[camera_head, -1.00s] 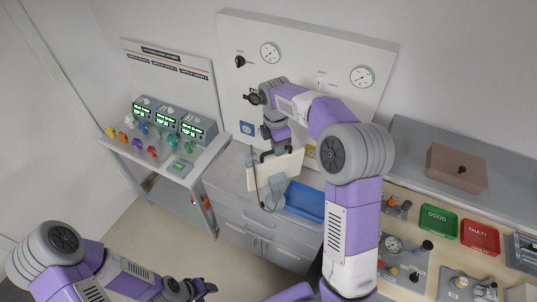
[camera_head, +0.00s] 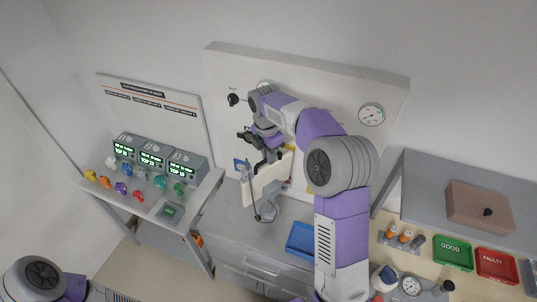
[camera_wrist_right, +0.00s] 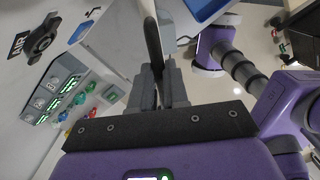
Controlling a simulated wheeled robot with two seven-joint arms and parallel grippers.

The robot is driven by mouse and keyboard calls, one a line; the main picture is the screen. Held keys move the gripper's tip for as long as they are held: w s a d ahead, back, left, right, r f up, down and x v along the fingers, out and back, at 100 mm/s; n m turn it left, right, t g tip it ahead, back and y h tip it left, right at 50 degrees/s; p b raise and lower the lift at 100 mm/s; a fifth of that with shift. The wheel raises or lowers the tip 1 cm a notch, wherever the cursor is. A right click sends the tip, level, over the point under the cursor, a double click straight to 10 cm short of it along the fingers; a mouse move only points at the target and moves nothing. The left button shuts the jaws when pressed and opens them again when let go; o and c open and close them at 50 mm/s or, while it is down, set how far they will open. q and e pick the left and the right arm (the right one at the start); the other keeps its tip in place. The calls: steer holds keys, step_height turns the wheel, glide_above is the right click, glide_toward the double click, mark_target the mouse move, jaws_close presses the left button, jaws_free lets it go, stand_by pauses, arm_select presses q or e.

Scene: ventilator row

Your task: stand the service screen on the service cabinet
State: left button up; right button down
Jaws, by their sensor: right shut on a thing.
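The service screen (camera_head: 265,186) is a cream panel with a grey bracket and a thin dark cable on its face. It hangs from my right gripper (camera_head: 270,158), roughly upright, over the left part of the service cabinet. The right wrist view shows my right gripper (camera_wrist_right: 160,88) shut on a dark looped handle (camera_wrist_right: 152,45). The service cabinet (camera_head: 232,222) is grey, with drawers in front. I cannot tell whether the screen's lower edge touches its top. My left gripper is out of view; only part of that arm shows at the bottom left.
A blue tray (camera_head: 301,240) lies on the cabinet top, right of the screen. The wall panel with gauges (camera_head: 371,115) stands close behind. A side table (camera_head: 190,215) with monitors and coloured knobs is at left. Green (camera_head: 453,253) and red (camera_head: 495,264) bins are at right.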

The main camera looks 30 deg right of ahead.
mark_target(270, 167)
steer(key=shift+s+f, duration=0.15)
steer(key=shift+s, duration=0.2)
steer(key=shift+w+f, duration=0.15)
steer(key=shift+f, duration=0.75)
steer(key=shift+f+b, duration=0.4)
steer(key=shift+b, duration=0.2)
step_height(270, 167, down, 2)
steer(key=shift+b, duration=0.95)
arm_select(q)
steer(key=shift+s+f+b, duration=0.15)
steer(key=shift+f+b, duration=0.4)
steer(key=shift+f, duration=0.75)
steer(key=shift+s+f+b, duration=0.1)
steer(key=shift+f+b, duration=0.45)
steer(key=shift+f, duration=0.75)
arm_select(e)
steer(key=shift+f, duration=1.2)
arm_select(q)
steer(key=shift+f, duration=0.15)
arm_select(e)
steer(key=shift+f, duration=0.25)
